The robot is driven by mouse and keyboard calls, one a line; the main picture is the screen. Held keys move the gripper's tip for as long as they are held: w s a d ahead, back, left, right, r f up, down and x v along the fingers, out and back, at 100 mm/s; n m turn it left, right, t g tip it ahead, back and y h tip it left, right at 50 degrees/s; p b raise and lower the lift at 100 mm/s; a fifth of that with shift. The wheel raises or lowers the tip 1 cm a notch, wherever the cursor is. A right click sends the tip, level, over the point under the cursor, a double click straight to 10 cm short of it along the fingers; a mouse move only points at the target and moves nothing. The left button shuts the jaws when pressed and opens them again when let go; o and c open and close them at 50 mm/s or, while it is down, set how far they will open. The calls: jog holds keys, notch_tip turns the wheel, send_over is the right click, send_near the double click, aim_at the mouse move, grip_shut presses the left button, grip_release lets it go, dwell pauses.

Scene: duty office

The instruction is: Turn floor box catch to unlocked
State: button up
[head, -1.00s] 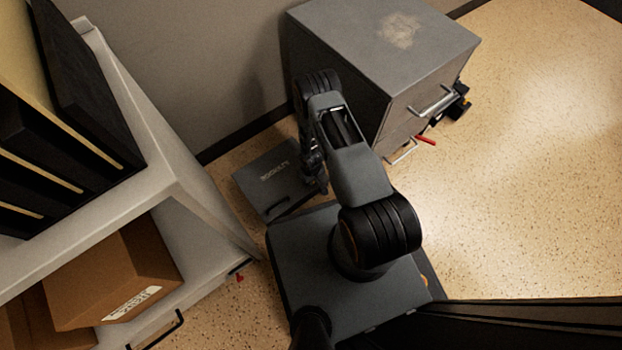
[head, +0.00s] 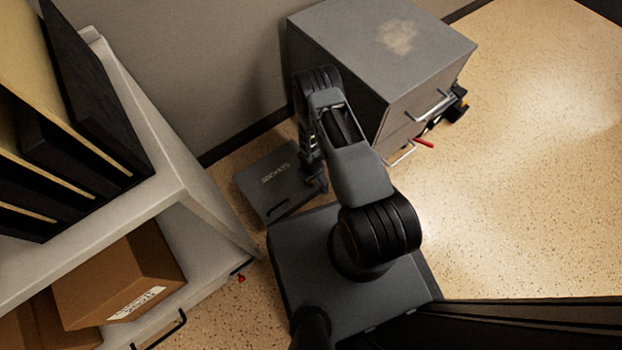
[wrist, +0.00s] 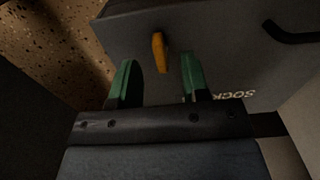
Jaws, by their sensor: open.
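The grey floor box (head: 277,196) lies on the floor against the wall, with pale lettering and a dark handle on it. In the wrist view the floor box (wrist: 225,65) fills much of the upper picture. Its orange catch (wrist: 159,52) stands out from the face as a short bar, nearly upright in the picture. My gripper (wrist: 157,76) is open, with its green fingertips on either side of the catch's lower end. I see gaps on both sides and no clear contact. In the head view my gripper (head: 318,182) is over the box's right side, and the catch is hidden there.
A grey drawer cabinet (head: 385,50) stands right of the box, with handles and a red lever (head: 423,143) on its front. A pale shelf unit (head: 180,180) with binders and cardboard boxes (head: 120,280) stands left. Open floor (head: 530,190) lies right.

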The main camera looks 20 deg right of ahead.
notch_tip(320, 180, up, 10)
jog(key=p, duration=0.7)
jog(key=shift+r+p, duration=0.2)
jog(key=shift+p, duration=0.1)
jog(key=w+r+m+t+p, duration=0.15)
jog(key=r+p, duration=0.25)
jog(key=r, duration=1)
jog(key=w+r+p, duration=0.3)
jog(key=r+p, duration=0.2)
jog(key=r, duration=0.8)
jog(key=w+r+p, duration=0.2)
jog(key=r+p, duration=0.2)
jog(key=r, duration=1)
jog(key=s+r+p, duration=0.5)
jog(key=r, duration=0.7)
jog(key=s+r+m+t+p, duration=0.1)
jog(key=s+r+p, duration=0.4)
jog(key=r, duration=0.8)
jog(key=s+r+m+t+p, duration=0.1)
jog(key=s+r+p, duration=0.4)
jog(key=r, duration=0.7)
jog(key=shift+s+a+r, duration=0.15)
jog(key=shift+s+a, duration=0.1)
jog(key=shift+s, duration=0.9)
